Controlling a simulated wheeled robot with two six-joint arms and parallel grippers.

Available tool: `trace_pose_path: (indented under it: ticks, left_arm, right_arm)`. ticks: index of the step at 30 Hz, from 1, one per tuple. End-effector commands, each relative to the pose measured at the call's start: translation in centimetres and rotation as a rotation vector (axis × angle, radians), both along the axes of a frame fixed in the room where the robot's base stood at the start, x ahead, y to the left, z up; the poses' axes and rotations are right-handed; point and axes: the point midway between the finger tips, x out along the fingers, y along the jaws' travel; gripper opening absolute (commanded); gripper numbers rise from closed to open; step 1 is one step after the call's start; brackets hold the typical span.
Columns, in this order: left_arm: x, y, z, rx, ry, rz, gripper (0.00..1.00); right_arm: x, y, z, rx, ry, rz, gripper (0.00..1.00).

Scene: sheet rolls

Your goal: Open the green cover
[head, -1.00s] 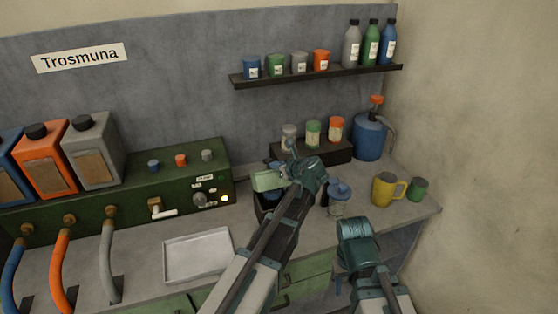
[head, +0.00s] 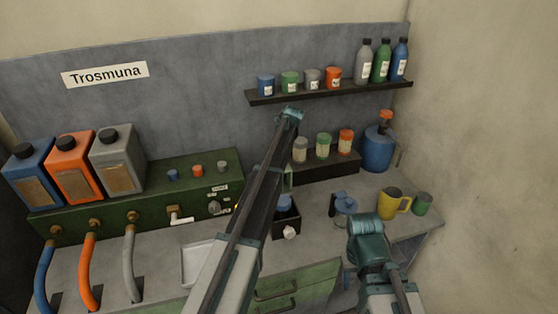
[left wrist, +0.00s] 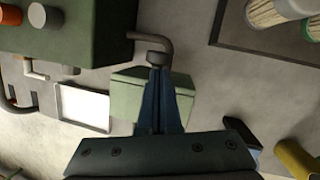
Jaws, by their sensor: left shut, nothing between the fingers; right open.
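The pale green cover shows as a narrow strip (head: 289,178) beside my left arm in the head view, standing roughly upright at the back of a dark open box (head: 290,222). My arm hides most of it. In the left wrist view the green cover (left wrist: 183,97) lies behind my left fingers; I cannot tell if they touch it. My left gripper (head: 290,114) is shut and empty, raised above the box near the back wall. My right gripper (head: 366,232) is open and empty, in front of the counter's right part.
The box holds a blue item (head: 284,202) and a white one (head: 290,233). A dark step with canisters (head: 323,146) stands at the back, under a shelf (head: 335,92). A yellow mug (head: 388,204) stands right. A white tray (head: 196,265) lies left.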

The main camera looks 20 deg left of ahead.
Motion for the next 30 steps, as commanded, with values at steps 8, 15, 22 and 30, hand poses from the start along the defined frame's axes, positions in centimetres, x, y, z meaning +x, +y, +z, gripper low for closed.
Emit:
trace_pose_path:
  ticks: [8, 15, 22, 30]
  left_arm:
    - [1.6, 1.0, -1.3, 0.001, -0.001, 0.001, 0.0]
    - [2.0, 1.4, -1.6, 0.001, -0.002, 0.001, 0.0]
    - [2.1, 1.5, -1.6, 0.002, -0.002, 0.001, 0.0]
    - [2.1, 1.4, -1.6, 0.002, -0.002, 0.001, 0.0]
  right_arm:
    - [0.0, 0.0, -1.3, -0.001, 0.0, 0.003, 0.5]
    - [0.0, 0.0, -1.6, -0.001, 0.0, 0.004, 0.5]
    - [0.0, 0.0, -1.6, -0.001, 0.0, 0.004, 0.5]
    - [0.0, 0.0, -1.6, -0.001, 0.0, 0.004, 0.5]
